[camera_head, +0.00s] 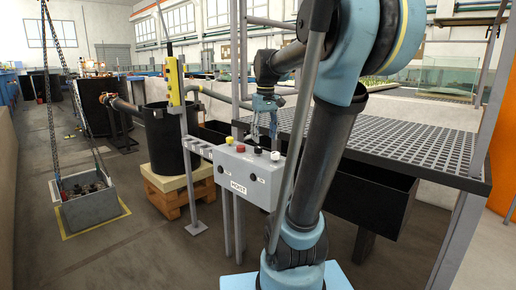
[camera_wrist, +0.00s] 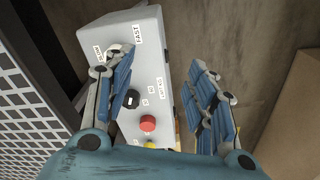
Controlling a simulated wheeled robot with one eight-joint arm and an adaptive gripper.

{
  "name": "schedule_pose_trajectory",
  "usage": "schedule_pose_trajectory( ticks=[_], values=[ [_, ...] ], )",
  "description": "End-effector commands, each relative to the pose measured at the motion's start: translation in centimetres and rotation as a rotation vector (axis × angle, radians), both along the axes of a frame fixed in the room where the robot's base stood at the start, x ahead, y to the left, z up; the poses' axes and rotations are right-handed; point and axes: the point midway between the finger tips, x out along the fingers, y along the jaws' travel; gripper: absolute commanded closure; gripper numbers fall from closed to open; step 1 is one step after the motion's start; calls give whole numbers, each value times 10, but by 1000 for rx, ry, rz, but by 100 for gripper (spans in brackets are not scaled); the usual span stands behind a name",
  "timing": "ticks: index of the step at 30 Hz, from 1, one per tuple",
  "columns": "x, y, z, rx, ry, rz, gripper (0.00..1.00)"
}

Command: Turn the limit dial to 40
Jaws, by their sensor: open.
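A grey control box (camera_head: 247,176) marked HOIST stands on posts beside the grating. The wrist view looks down on its pale top (camera_wrist: 145,70). A small black dial (camera_wrist: 131,98) sits there with small printed marks beside it, too small to read surely; which mark it points to is unclear. My gripper (camera_wrist: 158,65) is open and empty above the box. Its left finger is close to the dial in the picture, and the right finger is past the box edge. In the head view my gripper (camera_head: 265,130) hangs just over the box top.
A red button (camera_wrist: 147,123) and a yellow one (camera_wrist: 150,145) are near the dial. A grating platform (camera_head: 400,140) lies right; a yellow pendant (camera_head: 173,82) and a black drum (camera_head: 168,140) stand left.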

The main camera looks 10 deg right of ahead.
Motion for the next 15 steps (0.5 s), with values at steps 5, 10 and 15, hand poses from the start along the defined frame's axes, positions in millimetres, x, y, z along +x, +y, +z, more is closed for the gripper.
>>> schedule_pose_trajectory(
  ticks=[5, 10, 15],
  values=[
    [56, 0, 35, -2, 27, 50, 49],
    [103, 0, 58, -4, 50, 94, 49],
    [133, 0, 71, -4, 67, 124, 49]
  ],
)
